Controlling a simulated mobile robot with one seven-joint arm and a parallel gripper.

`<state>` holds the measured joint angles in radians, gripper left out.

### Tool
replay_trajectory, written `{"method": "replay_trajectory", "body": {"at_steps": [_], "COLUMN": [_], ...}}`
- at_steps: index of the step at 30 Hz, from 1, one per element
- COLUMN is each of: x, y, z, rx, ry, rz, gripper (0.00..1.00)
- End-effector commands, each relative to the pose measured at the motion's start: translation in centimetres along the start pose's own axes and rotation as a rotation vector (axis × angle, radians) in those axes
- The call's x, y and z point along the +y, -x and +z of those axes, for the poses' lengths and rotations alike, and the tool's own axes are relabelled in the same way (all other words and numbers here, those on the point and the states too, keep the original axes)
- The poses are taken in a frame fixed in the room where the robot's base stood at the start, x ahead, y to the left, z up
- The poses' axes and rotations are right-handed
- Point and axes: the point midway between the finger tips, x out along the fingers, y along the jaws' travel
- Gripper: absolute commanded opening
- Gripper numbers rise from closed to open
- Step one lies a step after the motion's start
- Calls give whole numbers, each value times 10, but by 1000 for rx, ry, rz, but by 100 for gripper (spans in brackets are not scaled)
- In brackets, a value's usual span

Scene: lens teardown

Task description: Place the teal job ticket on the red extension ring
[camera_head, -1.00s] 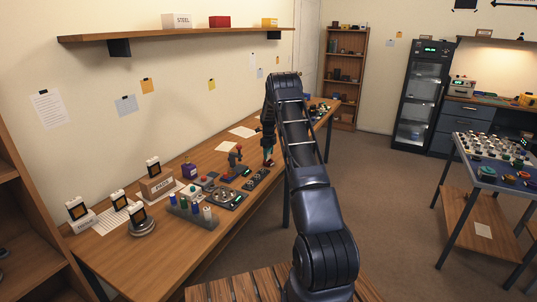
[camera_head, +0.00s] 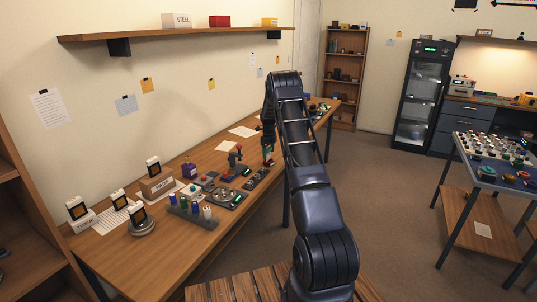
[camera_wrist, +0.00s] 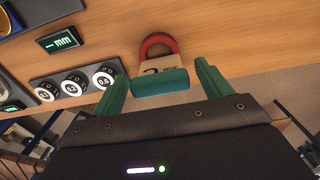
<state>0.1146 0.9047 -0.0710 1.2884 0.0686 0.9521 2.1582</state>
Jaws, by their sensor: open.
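In the wrist view, a cream ticket with dark print and a teal lower band (camera_wrist: 160,82) lies between the fingers of my gripper (camera_wrist: 164,75). A red ring (camera_wrist: 158,42) shows as an arch just beyond the ticket's far edge. The ticket covers the ring's near part; I cannot tell whether the two touch. My gripper's two green fingers are open, one on each side of the ticket, with a visible gap at the right finger. In the head view, my gripper (camera_head: 268,156) is low over the right part of the long bench, too small for detail.
A row of black dials (camera_wrist: 75,82) lies left of the ticket, with a small green "mm" display (camera_wrist: 62,40) behind it. The long wooden bench (camera_head: 180,250) also holds a joystick unit (camera_head: 234,168) and several batteries. Bare wood lies right of the ring.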

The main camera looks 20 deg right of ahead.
Motion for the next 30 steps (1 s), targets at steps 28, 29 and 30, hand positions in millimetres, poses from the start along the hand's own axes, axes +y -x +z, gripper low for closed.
{"method": "replay_trajectory", "body": {"at_steps": [28,29,30], "x": [18,23,30], "y": [147,156,169], "z": [-8,-10,-14], "rx": [-18,-22,-28], "ry": [92,118,157], "rz": [-14,-18,-23], "gripper": [77,77,77]}}
